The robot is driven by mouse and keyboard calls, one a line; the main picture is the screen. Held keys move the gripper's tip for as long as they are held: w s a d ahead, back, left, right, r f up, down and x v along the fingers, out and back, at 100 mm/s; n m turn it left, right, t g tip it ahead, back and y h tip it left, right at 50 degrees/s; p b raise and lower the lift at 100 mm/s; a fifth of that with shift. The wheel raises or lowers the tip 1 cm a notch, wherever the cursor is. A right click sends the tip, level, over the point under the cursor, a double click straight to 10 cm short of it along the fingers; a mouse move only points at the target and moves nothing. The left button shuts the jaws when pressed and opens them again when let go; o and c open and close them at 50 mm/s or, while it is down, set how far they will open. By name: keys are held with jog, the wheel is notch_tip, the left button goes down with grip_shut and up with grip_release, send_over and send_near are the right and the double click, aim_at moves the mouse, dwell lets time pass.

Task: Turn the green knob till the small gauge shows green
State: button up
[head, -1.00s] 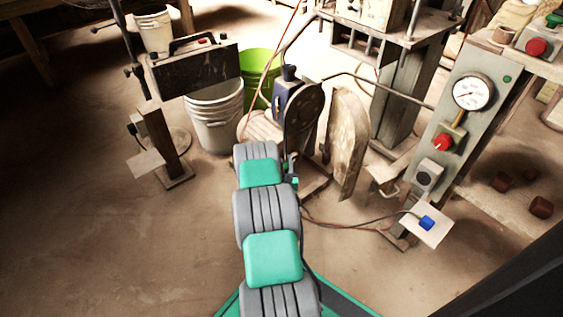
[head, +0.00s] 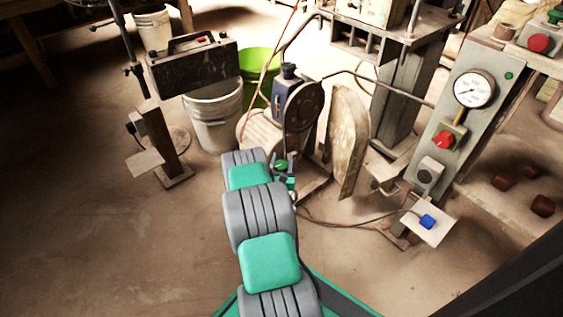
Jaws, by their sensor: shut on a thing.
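A small green knob (head: 281,165) shows low in front of the blue pump, just right of my arm's far end. My gripper (head: 284,176) is beside it, partly hidden behind my own grey and teal arm links. It appears shut on the green knob, but the fingertips are small and hard to make out. I cannot see a small gauge near the knob; my arm covers that area. A large white round gauge (head: 474,89) with a dark needle is on the grey panel at right.
The blue pump (head: 286,88) has a dark round wheel beside it. White (head: 215,120) and green (head: 262,65) buckets stand behind. The grey panel (head: 455,130) carries a red knob (head: 444,140).

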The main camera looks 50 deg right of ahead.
jog(key=m+g, duration=0.1)
jog(key=m+g+h, duration=0.1)
jog(key=g, duration=0.1)
jog(key=m+g+h+b, duration=0.1)
jog(key=shift+s+d+g, duration=0.1)
jog(key=shift+s+g, duration=0.2)
jog(key=shift+g, duration=0.1)
jog(key=m+g, duration=0.2)
jog(key=g, duration=0.1)
jog(key=s+m+g, duration=0.1)
jog(key=m+g, duration=0.1)
jog(key=g, duration=0.1)
jog(key=shift+s+d+m+h, duration=0.1)
jog(key=shift+s+m+h, duration=0.05)
jog(key=shift+m+h, duration=0.15)
jog(key=shift+g, duration=0.6)
jog(key=o, duration=1.4)
jog(key=shift+s, duration=0.1)
jog(key=shift+c, duration=0.2)
